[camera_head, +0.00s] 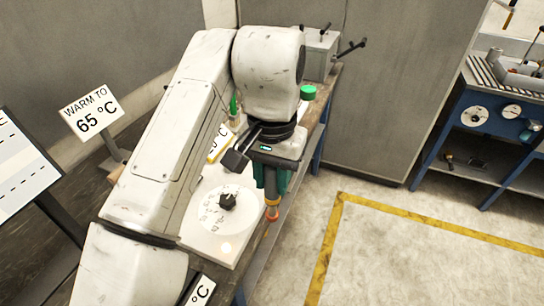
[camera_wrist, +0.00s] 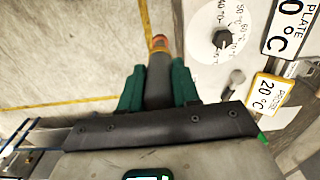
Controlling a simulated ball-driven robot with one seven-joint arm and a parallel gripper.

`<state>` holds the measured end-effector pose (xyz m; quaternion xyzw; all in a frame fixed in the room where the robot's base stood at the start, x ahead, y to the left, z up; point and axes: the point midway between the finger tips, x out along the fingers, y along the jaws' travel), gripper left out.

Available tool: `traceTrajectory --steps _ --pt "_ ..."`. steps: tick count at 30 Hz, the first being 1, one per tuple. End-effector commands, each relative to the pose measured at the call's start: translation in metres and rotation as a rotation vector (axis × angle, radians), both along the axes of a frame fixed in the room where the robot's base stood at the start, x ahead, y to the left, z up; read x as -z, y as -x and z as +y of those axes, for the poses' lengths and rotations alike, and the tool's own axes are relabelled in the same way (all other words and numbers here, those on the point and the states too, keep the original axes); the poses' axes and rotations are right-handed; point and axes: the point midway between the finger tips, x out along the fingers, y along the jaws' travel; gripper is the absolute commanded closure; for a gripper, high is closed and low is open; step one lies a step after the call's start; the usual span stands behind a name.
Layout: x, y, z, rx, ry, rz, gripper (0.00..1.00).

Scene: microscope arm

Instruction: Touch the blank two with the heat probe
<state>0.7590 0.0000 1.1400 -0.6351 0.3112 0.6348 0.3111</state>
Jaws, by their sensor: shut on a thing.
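My gripper (camera_head: 271,182) is shut on the heat probe (camera_head: 272,207), a grey rod with an orange-red tip that points down. In the wrist view the teal fingers of my gripper (camera_wrist: 157,88) clasp the probe (camera_wrist: 158,68) from both sides. The probe tip is beside the white dial panel, over its near edge or the floor beyond, and touches nothing that I can make out. No blank can be told for sure. A small grey round piece (camera_wrist: 237,76) by the dial in the wrist view is too unclear to name.
A white panel with a black dial knob (camera_head: 228,201) lies on the bench under my arm. A "WARM TO 65 °C" sign (camera_head: 92,110) stands left. A yellow-edged probe sign (camera_wrist: 268,94) reads 20 °C. A green cylinder (camera_head: 308,92) and grey box (camera_head: 320,54) are behind. Floor right is clear.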

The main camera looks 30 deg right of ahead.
Motion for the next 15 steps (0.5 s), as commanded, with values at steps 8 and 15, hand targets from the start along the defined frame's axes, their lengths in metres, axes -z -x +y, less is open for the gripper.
traceTrajectory --steps 8,15 --pt "0.086 0.005 -0.001 -0.284 0.007 0.009 0.99" --pt "0.175 0.008 -0.001 -0.598 0.003 0.007 0.99"
